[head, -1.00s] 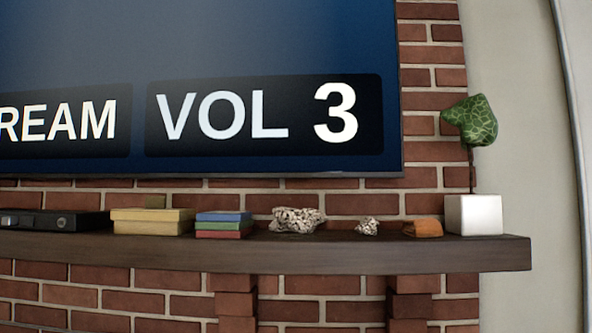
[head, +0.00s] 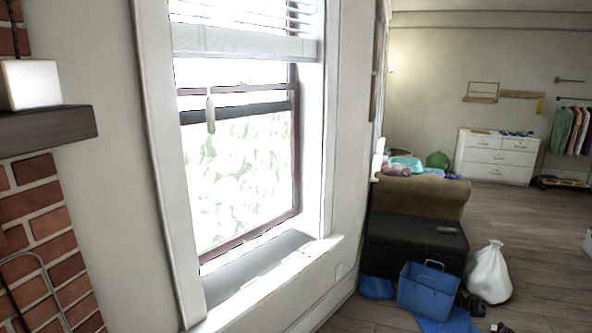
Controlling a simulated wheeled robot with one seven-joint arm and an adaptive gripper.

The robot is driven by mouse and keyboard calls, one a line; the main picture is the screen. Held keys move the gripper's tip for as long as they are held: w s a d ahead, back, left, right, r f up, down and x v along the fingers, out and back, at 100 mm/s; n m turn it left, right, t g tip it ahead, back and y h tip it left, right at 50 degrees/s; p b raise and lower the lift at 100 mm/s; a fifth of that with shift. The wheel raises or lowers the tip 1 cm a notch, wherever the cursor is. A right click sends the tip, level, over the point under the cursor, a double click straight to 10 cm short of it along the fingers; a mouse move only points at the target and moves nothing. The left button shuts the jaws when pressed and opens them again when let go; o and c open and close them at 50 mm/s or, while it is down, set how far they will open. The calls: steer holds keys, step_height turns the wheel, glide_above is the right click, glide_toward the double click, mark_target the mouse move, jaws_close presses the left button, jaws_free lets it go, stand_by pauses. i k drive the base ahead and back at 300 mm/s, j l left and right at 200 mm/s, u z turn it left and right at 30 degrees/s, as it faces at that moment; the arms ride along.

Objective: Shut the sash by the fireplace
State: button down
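The window (head: 240,150) by the fireplace shows in the head view, left of the middle, in a white frame. Its lower sash has a reddish-brown bottom rail (head: 252,236) close above the grey inner sill. Two cross rails, one reddish (head: 230,92) and one dark (head: 240,112), run near mid-height with a narrow bright strip between them. I cannot tell whether a gap is open under the bottom rail. Bright light washes out the glass. My gripper is not in view.
The brick fireplace (head: 45,225) and its mantel end (head: 50,122) stand at the left. A raised blind (head: 245,42) covers the window top, with a hanging cord pull (head: 210,115). Right of the window are a dark chest (head: 415,245), blue bin (head: 428,290) and white bag (head: 489,275).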

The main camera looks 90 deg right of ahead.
mark_target(210, 254)
steer(key=z, duration=2.25)
steer(key=l+z, duration=0.15)
steer(key=z, duration=0.15)
steer(key=i+l, duration=0.2)
steer(key=i+l+u, duration=0.15)
steer(key=l, duration=0.25)
steer(key=i+l, duration=0.25)
steer(key=i+l+u, duration=0.1)
steer(key=l, duration=0.3)
steer(key=i+l+u, duration=0.1)
steer(key=i+l, duration=0.3)
steer(key=l, duration=0.3)
steer(key=i+l+u, duration=0.15)
steer(key=i+l, duration=0.05)
steer(key=i, duration=0.1)
